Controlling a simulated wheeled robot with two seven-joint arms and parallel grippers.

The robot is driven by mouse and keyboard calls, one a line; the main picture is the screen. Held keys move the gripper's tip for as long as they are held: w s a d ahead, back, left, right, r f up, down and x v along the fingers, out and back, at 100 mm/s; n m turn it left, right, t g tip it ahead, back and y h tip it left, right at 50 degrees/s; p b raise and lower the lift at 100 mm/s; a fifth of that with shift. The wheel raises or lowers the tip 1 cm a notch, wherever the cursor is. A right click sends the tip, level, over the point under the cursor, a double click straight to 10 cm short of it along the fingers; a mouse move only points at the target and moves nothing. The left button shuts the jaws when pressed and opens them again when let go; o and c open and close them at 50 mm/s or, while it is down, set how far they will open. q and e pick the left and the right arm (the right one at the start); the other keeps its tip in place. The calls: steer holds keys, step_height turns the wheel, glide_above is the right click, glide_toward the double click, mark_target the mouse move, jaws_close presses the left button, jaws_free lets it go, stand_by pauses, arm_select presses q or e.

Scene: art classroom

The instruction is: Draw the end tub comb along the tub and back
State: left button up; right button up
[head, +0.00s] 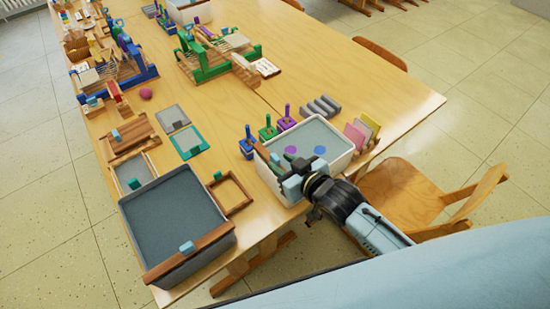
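A white tub (338,164) with grey-blue liquid stands near the table's near right end. Purple and blue spots float on its surface. A brown wooden comb bar (266,158) lies along the tub's left side, partly hidden by my gripper. My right gripper (297,181) is at the tub's near left corner, over the bar's near end. Its fingertips are too small and covered to tell whether they hold the bar. A larger dark grey tub (168,216) stands to the left, with a wooden comb (190,254) with a blue grip across its near edge. My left gripper is not in view.
An empty wooden frame (231,193) lies between the tubs. Bottles in coloured holders (267,131) and grey ridged blocks (321,107) stand behind the white tub. Coloured cards (362,132) stand to its right. A wooden chair (405,192) is beside the table.

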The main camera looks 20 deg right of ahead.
mark_target(279, 161)
steer(key=shift+x, duration=1.95)
jaws_close()
